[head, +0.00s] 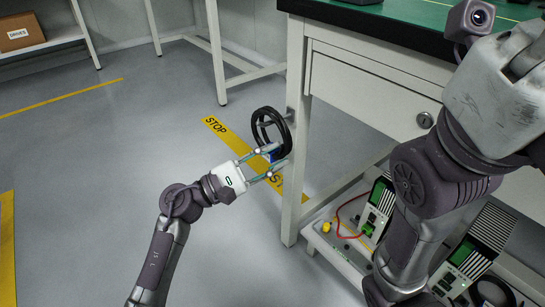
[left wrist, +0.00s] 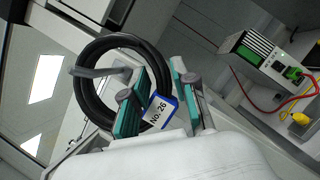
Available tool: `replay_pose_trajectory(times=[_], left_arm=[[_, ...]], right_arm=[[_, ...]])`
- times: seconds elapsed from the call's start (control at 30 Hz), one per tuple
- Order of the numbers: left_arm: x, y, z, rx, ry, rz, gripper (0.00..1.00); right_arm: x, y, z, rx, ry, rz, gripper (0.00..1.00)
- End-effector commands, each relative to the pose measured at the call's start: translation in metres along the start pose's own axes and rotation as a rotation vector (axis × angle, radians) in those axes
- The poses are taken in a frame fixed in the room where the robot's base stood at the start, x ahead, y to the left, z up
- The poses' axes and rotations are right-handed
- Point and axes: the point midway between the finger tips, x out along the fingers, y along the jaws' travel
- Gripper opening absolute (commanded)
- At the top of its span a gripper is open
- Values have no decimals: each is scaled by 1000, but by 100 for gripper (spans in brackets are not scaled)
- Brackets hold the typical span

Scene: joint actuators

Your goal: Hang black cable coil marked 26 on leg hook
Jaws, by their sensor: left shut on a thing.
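The black cable coil (head: 271,131) stands upright beside the front table leg (head: 294,150). Its blue-edged white tag, reading No. 26, shows in the left wrist view (left wrist: 160,112). My left gripper (head: 279,156) is shut on the lower part of the coil, close to the tag. In the left wrist view the coil (left wrist: 88,98) rises beyond the fingers. The grey leg hook (left wrist: 95,72) appears to run through the coil's opening and across its rim. Whether the coil's weight rests on the hook cannot be told. My right gripper is out of view.
The green-topped workbench (head: 420,25) has a drawer with a lock. Its lower shelf (head: 335,258) holds electronic units (head: 378,208) and a red cable (head: 345,218). Open floor with a yellow STOP strip (head: 228,138) lies left of the leg. A shelf with a box (head: 20,33) stands far left.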

Motion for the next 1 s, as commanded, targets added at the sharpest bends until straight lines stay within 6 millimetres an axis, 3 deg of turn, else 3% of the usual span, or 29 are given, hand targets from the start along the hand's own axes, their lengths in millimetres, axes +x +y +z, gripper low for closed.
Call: replay_pose_trajectory(times=[0.23,0.27,0.43,0.77,1.0], left_arm=[[0,0,0,1,-1,0,0],[0,0,0,1,-1,0,31],[0,0,0,0,0,0,57],[-3,-1,-1,-2,2,-1,57],[-39,-1,-2,0,6,-2,57]], right_arm=[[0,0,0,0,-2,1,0],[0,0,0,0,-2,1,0],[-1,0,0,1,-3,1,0],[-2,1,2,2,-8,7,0],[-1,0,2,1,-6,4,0]])
